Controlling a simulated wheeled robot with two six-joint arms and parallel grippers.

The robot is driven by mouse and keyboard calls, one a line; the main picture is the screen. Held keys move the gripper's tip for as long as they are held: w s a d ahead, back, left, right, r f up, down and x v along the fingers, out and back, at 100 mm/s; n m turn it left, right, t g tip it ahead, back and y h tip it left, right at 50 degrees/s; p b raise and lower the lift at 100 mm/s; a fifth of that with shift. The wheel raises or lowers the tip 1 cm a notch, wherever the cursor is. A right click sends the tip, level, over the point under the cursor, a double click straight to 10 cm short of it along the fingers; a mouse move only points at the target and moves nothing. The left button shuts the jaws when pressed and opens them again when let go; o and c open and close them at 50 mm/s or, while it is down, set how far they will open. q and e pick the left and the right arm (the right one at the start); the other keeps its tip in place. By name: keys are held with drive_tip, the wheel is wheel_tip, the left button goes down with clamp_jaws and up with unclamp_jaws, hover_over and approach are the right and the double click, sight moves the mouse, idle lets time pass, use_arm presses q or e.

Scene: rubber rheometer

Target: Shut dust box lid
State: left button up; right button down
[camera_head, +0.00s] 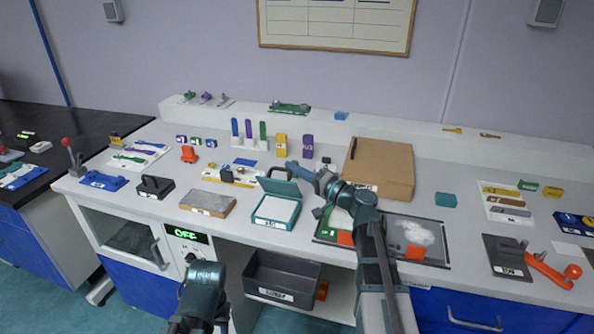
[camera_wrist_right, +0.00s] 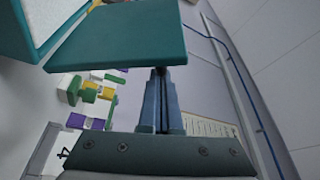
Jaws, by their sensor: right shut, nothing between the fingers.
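The dust box is a teal box (camera_head: 276,210) with a pale inside, standing near the front edge of the bench. Its teal lid (camera_head: 280,187) is open, raised at the back of the box. My right gripper (camera_head: 294,167) is shut and empty, just above and behind the raised lid. In the right wrist view the lid (camera_wrist_right: 120,38) spans the space by the blue fingertips (camera_wrist_right: 158,74); I cannot tell whether they touch it. Only a part of my left arm shows at the bottom of the head view, without its fingers.
A cardboard box (camera_head: 385,170) stands right of the gripper, behind my right arm. A grey slab (camera_head: 208,203) lies left of the dust box. Coloured upright holders (camera_head: 250,133) stand behind it. A dark grey tub (camera_head: 282,277) sits on the shelf below.

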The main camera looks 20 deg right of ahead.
sight(286, 184)
drive_tip(key=shift+s+a+f+n, duration=0.15)
drive_tip(key=shift+s+a+n, duration=0.15)
drive_tip(key=shift+s+n, duration=0.15)
drive_tip(key=shift+s+a, duration=0.45)
drive_tip(key=shift+s, duration=0.3)
drive_tip(key=shift+s+a+f+b, duration=0.45)
drive_tip(key=shift+s+a+b, duration=0.15)
drive_tip(key=shift+s, duration=0.25)
drive_tip(key=shift+s+a+f+b, duration=0.25)
drive_tip(key=shift+s+a+b, duration=0.05)
drive_tip(key=shift+s, duration=0.15)
drive_tip(key=r+p, duration=0.1)
drive_tip(key=w+r+p, duration=0.1)
drive_tip(key=d+r+p, duration=0.1)
drive_tip(key=shift+w+r+p, duration=0.25)
drive_tip(key=shift+w+p, duration=0.05)
drive_tip(key=shift+w, duration=0.05)
drive_tip(key=s+d+f+b, duration=0.3)
drive_tip(key=s+d, duration=0.4)
